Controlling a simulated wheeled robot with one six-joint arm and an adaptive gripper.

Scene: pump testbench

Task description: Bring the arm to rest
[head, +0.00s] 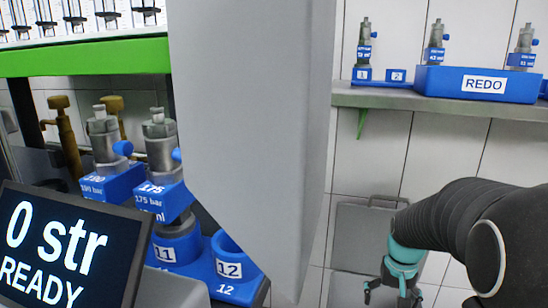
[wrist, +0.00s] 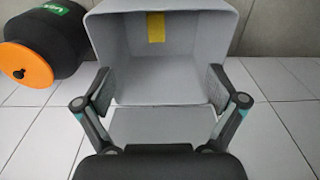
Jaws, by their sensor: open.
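My gripper (head: 394,296) is at the lower right of the head view, at the end of my dark, ribbed arm, with teal parts at its wrist. In the wrist view my gripper (wrist: 160,95) has its two fingers spread wide apart, with nothing between them. Beyond the fingers is a grey open box-like bin (wrist: 110,42) with a yellow patch on its inner back wall. The gripper's lower part is cut off by the bottom edge of the head view.
A large grey panel (head: 250,110) fills the middle of the head view. A shelf (head: 425,100) at right bears pumps and a blue REDO box (head: 475,85). A screen (head: 70,245) reads "0 str READY". A black drum (wrist: 45,45) with an orange cap lies left in the wrist view.

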